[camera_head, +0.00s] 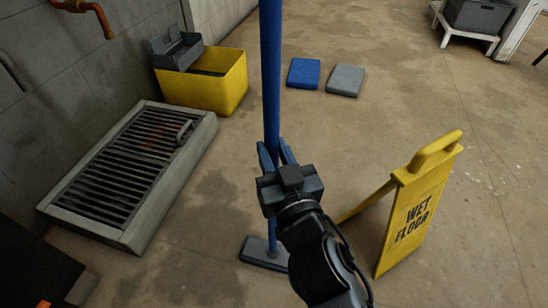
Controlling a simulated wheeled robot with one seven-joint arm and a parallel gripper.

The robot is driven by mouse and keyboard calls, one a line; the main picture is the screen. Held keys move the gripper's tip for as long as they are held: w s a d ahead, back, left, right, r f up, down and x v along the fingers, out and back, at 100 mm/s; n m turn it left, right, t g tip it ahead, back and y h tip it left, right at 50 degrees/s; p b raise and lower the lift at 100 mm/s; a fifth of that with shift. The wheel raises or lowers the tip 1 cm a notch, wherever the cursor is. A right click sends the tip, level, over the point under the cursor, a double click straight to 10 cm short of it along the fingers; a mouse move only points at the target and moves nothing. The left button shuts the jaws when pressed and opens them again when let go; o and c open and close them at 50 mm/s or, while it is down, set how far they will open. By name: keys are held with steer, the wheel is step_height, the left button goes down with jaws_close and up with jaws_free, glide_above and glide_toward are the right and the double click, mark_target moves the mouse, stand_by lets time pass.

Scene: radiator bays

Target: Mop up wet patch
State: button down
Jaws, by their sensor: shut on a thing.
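A mop with a blue pole (271,70) stands upright in the middle of the view, its flat grey head (262,253) down on the floor. My gripper (274,155) is shut on the mop's pole, with a finger on either side of it. Dark wet patches show on the floor, one (205,280) to the left of the mop head and another (212,188) higher up beside the grate. A yellow bucket (225,85) with a grey wringer (175,50) stands against the wall at the upper left. My arm hides some floor right of the mop head.
A yellow wet floor sign (415,205) stands right of my gripper. A raised grate (135,165) lies at left along the wall. A blue pad (303,73) and a grey pad (345,80) lie behind the pole. A grey bin (475,16) sits at top right.

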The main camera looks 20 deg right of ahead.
steer(key=w+d, duration=0.5)
steer(key=w, duration=0.5)
steer(key=w+d, duration=0.5)
steer(key=w, duration=0.6)
steer(key=w+d, duration=0.5)
steer(key=w, duration=0.6)
steer(key=shift+w+d+r, duration=0.15)
steer(key=shift+r, duration=0.05)
stand_by(2.8)
step_height(320, 180, up, 7)
steer(key=p, duration=0.6)
stand_by(0.5)
